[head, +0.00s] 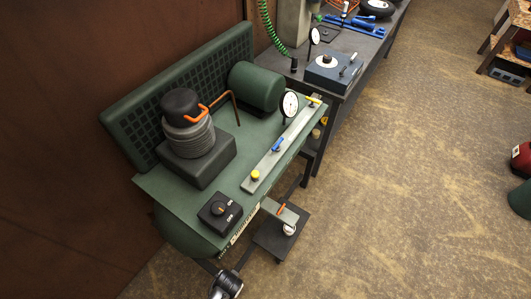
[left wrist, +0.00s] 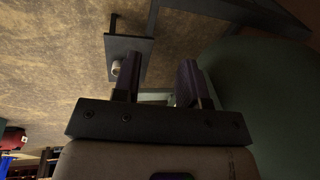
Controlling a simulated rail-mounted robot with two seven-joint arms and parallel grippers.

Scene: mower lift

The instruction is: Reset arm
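My left gripper (left wrist: 157,75) shows in the left wrist view, its two dark fingers apart. I see nothing clamped between them. Beyond the fingers is a dark square plate (left wrist: 130,48) with a small pale round fitting (left wrist: 116,67). A large dark green rounded surface (left wrist: 255,90) fills the right side, beside the right finger. In the head view a green compressor (head: 225,150) stands against the wall. My right gripper is in neither view.
The compressor carries a black ON/OFF switch box (head: 220,213), a grey bar (head: 268,160) with a blue lever, and a dial gauge (head: 290,104). A low dark plate (head: 268,243) stands in front. A workbench (head: 345,85) is behind. The floor (head: 420,190) at right is mostly clear.

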